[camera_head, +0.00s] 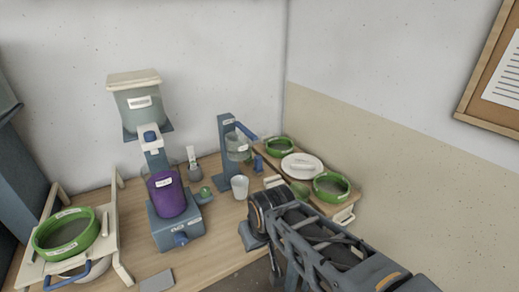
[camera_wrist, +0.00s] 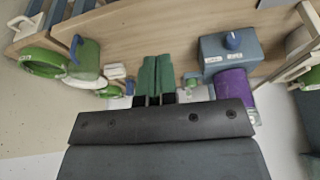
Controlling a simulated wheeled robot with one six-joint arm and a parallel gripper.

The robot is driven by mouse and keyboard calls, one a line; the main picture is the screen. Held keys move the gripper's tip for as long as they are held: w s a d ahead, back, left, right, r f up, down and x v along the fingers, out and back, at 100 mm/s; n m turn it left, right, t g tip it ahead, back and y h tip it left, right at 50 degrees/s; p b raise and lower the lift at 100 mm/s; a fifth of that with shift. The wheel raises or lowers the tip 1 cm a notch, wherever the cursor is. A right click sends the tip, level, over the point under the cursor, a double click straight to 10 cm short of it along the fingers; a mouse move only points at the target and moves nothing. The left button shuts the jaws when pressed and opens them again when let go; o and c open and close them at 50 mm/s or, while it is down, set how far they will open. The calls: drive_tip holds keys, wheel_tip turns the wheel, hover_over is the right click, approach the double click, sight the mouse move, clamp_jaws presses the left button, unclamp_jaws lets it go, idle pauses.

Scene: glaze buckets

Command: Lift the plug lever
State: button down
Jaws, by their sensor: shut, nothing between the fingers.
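A blue lever (camera_head: 246,130) slopes down to the right from the top of a blue upright stand (camera_head: 226,150) in the head view. I take it to be the plug lever, but its label is too small to read. A clear vessel (camera_head: 238,148) sits below it on the stand. A white cup (camera_head: 239,187) stands in front of the stand. My gripper (camera_wrist: 155,72) shows in the wrist view with its two green fingers together and nothing between them. In the head view my arm is in front and to the right of the stand, and the fingertips cannot be made out.
Left of the stand, a purple container (camera_head: 167,194) sits on a blue base (camera_head: 178,232) under a tall hopper (camera_head: 140,108). Green-rimmed sieves (camera_head: 331,187) and a white lid (camera_head: 301,165) are on the right-hand shelf. Another green sieve (camera_head: 66,235) rests on a white frame at left.

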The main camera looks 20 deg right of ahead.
drive_tip(key=w+d+f+m+t+y+b, duration=0.1)
drive_tip(key=w+d+f+m+t+b, duration=0.2)
drive_tip(key=w+d+m+t+b, duration=0.3)
drive_tip(key=w+d+f+m+t+y+b, duration=0.2)
drive_tip(key=w+d+m+t+b, duration=0.5)
drive_tip(key=w+m+t+b, duration=1)
drive_tip(key=m, duration=1.1)
drive_tip(key=shift+d+f+m, duration=0.25)
drive_tip(key=shift+f+m, duration=0.15)
